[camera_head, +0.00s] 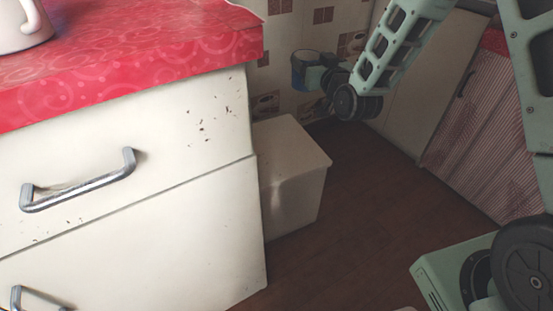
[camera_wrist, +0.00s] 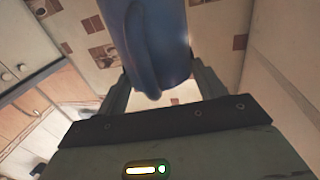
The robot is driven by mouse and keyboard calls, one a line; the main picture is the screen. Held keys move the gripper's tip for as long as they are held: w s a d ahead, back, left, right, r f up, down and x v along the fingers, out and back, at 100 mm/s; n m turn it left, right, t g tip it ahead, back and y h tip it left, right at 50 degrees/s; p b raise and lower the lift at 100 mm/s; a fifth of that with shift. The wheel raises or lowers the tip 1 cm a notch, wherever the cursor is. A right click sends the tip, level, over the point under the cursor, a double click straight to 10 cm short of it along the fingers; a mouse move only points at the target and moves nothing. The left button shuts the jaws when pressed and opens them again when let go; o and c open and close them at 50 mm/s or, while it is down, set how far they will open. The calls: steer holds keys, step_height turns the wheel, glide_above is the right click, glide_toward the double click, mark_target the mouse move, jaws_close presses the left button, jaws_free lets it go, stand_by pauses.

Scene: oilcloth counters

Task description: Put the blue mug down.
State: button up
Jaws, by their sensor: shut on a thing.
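The blue mug (camera_head: 299,73) is in the air near the tiled wall, at the top middle of the head view. My gripper (camera_head: 311,77) is shut on it. In the wrist view the mug (camera_wrist: 158,45) fills the space between my two fingers, with its handle toward the camera. The mug looks roughly upright in the head view, with its rim upward. Its far side and its inside cannot be made out clearly.
A counter with a red patterned oilcloth (camera_head: 150,60) stands at left, with a pale mug (camera_head: 22,28) near its back. A low whitish box (camera_head: 290,145) stands on the dark floor (camera_head: 350,210) below my gripper. A red striped curtain (camera_head: 485,150) hangs at right.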

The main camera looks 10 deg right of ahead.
steer(key=shift+n+y, duration=0.6)
steer(key=shift+y, duration=0.3)
steer(key=a+f+b, duration=0.2)
steer(key=f+b, duration=0.6)
steer(key=b, duration=0.1)
steer(key=a+f+b, duration=0.1)
steer(key=f+b, duration=0.8)
steer(key=w+a+f+b, duration=0.1)
steer(key=a+f+b, duration=0.1)
steer(key=f+b, duration=0.7)
steer(key=shift+a, duration=0.3)
steer(key=o, duration=1.2)
steer(key=shift+f, duration=0.15)
steer(key=shift+c, duration=0.2)
